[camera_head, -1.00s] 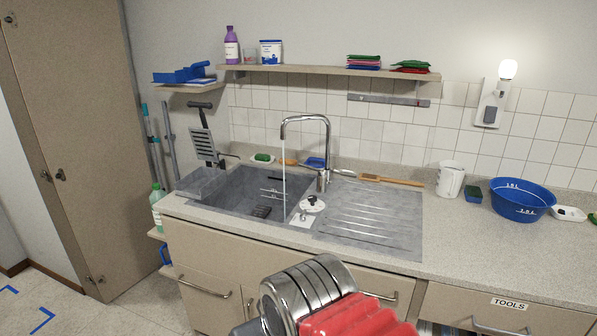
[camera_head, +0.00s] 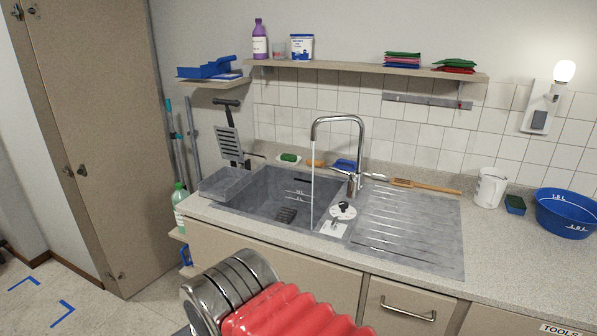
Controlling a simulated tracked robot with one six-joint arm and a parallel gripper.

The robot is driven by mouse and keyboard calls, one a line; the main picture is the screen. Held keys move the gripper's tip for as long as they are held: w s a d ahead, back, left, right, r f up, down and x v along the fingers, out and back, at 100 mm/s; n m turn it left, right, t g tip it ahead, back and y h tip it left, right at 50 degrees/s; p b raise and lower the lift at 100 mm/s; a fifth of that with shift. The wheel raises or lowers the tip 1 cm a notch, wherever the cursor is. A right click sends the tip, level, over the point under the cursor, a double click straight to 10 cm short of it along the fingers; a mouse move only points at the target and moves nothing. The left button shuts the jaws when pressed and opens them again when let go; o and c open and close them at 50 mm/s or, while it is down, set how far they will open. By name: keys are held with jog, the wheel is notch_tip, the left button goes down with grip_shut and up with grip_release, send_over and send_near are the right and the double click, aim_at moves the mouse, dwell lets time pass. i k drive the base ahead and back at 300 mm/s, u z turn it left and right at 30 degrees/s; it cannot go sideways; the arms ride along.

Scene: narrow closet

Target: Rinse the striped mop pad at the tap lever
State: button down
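The chrome tap (camera_head: 361,150) arches over the grey sink basin (camera_head: 258,190), and a thin stream of water runs from its spout into the basin. The tap lever (camera_head: 351,185) is small and sits at the tap's base. I cannot make out a striped mop pad; folded cloths in green, red and blue (camera_head: 402,60) and in green and red (camera_head: 455,66) lie on the wall shelf. Ribbed chrome and red parts, seemingly of my arm, fill the bottom centre. My gripper's fingertips do not show.
A ribbed drainboard (camera_head: 410,235) lies right of the basin. A wooden brush (camera_head: 425,186), white jug (camera_head: 489,188), sponge (camera_head: 515,204) and blue bowl (camera_head: 566,213) stand along the back right. A grey tray (camera_head: 224,184) sits at the basin's left. Tall cabinet doors (camera_head: 95,130) border the left.

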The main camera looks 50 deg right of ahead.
aim_at(353, 177)
jog(key=i, duration=1.2)
jog(key=z, duration=0.7)
